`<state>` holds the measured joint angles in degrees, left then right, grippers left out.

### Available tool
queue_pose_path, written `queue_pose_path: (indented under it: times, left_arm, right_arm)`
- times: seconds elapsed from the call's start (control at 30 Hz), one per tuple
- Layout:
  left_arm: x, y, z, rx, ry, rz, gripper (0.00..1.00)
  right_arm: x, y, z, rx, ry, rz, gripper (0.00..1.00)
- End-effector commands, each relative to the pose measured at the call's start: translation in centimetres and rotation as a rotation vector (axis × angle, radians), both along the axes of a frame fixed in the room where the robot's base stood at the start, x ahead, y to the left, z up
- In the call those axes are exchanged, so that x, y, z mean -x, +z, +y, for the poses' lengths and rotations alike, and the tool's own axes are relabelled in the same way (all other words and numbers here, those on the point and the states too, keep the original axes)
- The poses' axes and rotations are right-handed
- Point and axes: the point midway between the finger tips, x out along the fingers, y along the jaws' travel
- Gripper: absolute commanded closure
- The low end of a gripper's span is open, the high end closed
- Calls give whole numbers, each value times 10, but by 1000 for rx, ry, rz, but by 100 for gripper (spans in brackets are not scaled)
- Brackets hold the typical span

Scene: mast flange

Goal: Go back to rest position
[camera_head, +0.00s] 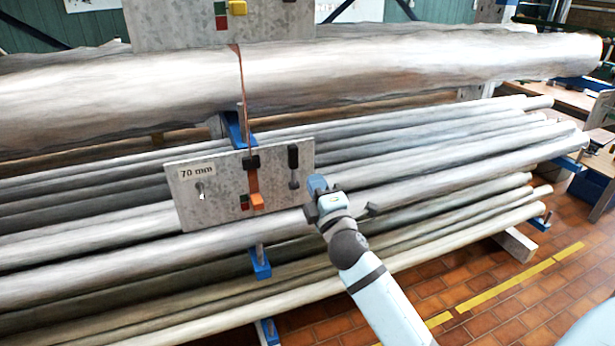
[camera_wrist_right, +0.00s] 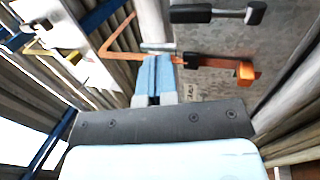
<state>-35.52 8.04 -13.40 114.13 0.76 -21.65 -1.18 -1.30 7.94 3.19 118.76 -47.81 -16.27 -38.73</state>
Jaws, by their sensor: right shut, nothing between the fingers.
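My right gripper (camera_head: 316,186) is at the right edge of a grey panel (camera_head: 220,208) marked "70 mm". In the right wrist view its blue fingertips (camera_wrist_right: 154,66) are together with nothing between them. The panel carries a black handle (camera_head: 293,163) and an orange block (camera_head: 257,201) on a brown strip. In the right wrist view, the orange block (camera_wrist_right: 246,74) and black handle (camera_wrist_right: 252,13) are just beyond the fingers. Whether the fingertips touch the panel or strip cannot be told. My left gripper is not in view.
Long grey pipes (camera_head: 430,173) lie on a rack with blue brackets (camera_head: 260,265) behind the panel. A thick pipe (camera_head: 400,62) runs above, with a second panel (camera_head: 180,25). Tiled floor (camera_head: 520,300) with yellow lines is open at lower right.

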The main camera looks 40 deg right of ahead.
Motion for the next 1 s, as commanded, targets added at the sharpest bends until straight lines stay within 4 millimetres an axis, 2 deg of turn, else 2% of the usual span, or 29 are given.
queue_pose_path:
  times: [0.1, 0.2, 0.5, 0.6, 0.67, 0.77, 0.87, 0.9, 1.0]
  left_arm:
    - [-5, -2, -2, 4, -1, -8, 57]
    - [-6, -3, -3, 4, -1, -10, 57]
    - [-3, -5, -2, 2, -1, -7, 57]
    - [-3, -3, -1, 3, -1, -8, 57]
    - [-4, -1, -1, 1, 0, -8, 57]
    - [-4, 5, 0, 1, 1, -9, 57]
    - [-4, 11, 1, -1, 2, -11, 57]
    - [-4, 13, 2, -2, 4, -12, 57]
    - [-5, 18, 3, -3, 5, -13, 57]
  right_arm:
    - [20, -1, 5, -1, 1, 0, 100]
    - [31, -1, 8, -1, 1, 0, 100]
    - [38, 0, 9, -1, 1, 1, 100]
    - [39, -11, 13, -40, 23, 23, 100]
    - [41, -29, 20, -106, 58, 57, 100]
    - [53, -80, 40, -303, 142, 157, 100]
    - [79, -144, 69, -578, 220, 291, 100]
    - [93, -169, 81, -695, 240, 346, 100]
    - [134, -226, 112, -979, 258, 480, 100]
